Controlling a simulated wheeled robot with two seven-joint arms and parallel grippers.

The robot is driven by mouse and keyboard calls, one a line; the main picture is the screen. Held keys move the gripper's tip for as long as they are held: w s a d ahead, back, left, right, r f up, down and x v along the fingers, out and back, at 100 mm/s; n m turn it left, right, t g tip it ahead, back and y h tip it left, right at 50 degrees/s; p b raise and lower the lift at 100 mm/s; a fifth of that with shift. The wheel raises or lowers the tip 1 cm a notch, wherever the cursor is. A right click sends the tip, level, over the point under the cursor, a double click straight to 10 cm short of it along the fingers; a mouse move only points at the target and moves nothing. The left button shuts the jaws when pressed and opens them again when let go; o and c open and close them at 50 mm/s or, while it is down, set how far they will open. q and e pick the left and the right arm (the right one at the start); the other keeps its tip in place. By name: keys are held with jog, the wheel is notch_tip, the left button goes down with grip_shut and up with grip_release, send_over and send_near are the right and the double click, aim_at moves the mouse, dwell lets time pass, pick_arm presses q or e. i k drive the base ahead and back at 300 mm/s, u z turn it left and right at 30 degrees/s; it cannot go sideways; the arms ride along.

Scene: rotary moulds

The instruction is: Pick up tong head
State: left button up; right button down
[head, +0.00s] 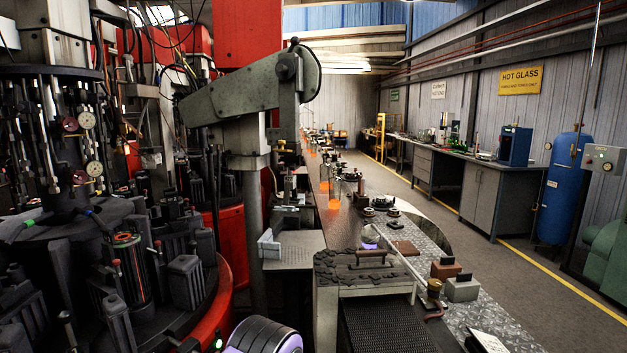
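I cannot pick out the tong head for certain. Several small dark metal pieces (381,203) lie on the long bench (455,316) to the right of the machine, too small to identify. Nearer on the same bench are a brown block (445,268), a grey block (461,288) and a brass-coloured piece (434,288). Neither of my grippers shows in the head view, so I cannot see whether they hold anything.
A large rotary machine (217,279) with dark moulds fills the left. A grey box (345,294) with a handled top stands in front. Glowing orange pieces (334,190) line the bench further back. The aisle floor (530,285) on the right is clear, with a blue tank (562,190) beyond.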

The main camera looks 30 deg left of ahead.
aim_at(289, 178)
jog(key=z, duration=0.05)
jog(key=i, duration=1.1)
jog(key=u, duration=0.7)
